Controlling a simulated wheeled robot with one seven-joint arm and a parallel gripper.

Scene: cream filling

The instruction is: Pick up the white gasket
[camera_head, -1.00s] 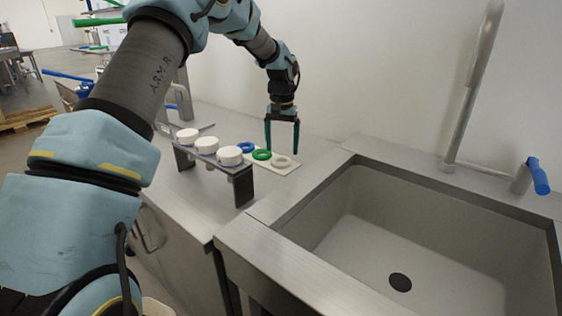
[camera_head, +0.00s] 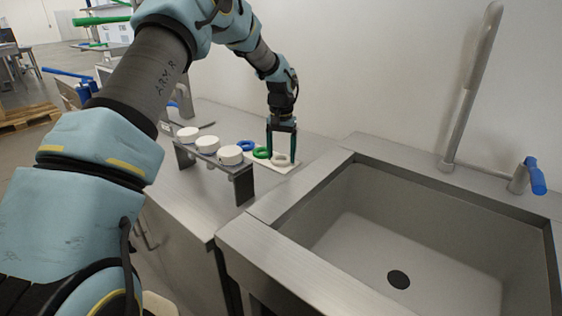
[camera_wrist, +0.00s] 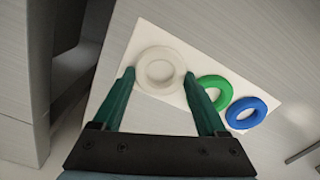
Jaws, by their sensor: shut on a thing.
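The white gasket (camera_wrist: 160,71) is a thick ring at one end of a white board (camera_wrist: 170,112). My gripper (camera_wrist: 158,78) has its two green fingers on either side of the gasket, shut on its outer edge. In the head view the gripper (camera_head: 281,158) reaches straight down at the board's right end, and the white gasket (camera_head: 281,159) shows between its fingers, partly hidden. The gasket still appears to be at the board; I cannot tell whether it touches it.
A green gasket (camera_wrist: 214,92) and a blue gasket (camera_wrist: 246,112) lie beside it on the board. A rack with white-capped things (camera_head: 230,155) stands in front. A sink (camera_head: 400,225) with a tall faucet (camera_head: 473,90) is to the right, a wall behind.

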